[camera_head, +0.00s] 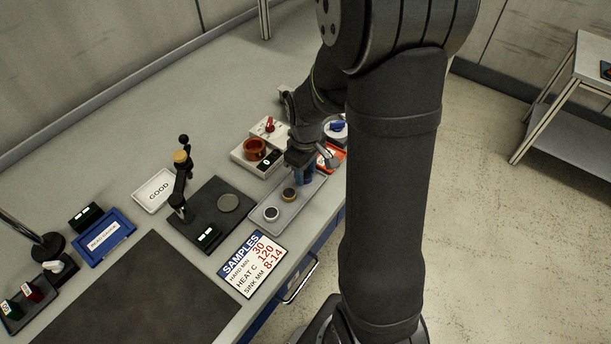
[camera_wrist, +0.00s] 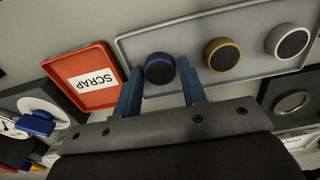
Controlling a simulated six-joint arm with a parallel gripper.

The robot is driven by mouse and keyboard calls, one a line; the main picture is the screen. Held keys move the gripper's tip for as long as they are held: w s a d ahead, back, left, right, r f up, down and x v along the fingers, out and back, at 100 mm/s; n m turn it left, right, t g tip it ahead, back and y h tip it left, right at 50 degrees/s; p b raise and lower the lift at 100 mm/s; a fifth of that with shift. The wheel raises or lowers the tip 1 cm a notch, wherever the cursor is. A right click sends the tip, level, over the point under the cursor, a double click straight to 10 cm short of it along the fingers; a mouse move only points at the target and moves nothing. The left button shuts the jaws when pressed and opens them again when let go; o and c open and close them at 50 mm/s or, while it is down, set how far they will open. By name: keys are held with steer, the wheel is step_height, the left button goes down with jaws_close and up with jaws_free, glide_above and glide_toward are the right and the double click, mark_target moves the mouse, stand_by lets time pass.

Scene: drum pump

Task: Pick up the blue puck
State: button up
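The blue puck (camera_wrist: 160,69) has a dark top and sits at one end of the grey tray (camera_wrist: 133,42), in a row with a tan puck (camera_wrist: 222,54) and a white puck (camera_wrist: 287,41). In the wrist view my gripper (camera_wrist: 167,80) is open, with one blue finger on each side of the blue puck. I cannot tell whether the fingers touch it. In the head view my gripper (camera_head: 304,180) is low over the far end of the tray (camera_head: 283,216). The blue puck is hidden there; the tan puck (camera_head: 289,194) and white puck (camera_head: 271,213) show.
A red SCRAP tray (camera_wrist: 84,78) lies just left of the grey tray in the wrist view. A box with a red-brown ring (camera_head: 255,149) stands beside my gripper. A dark plate with a post press (camera_head: 181,180), a GOOD tray (camera_head: 154,190) and a SAMPLES card (camera_head: 252,263) are nearby.

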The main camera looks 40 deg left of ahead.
steer(key=shift+f, duration=0.15)
steer(key=c, duration=0.6)
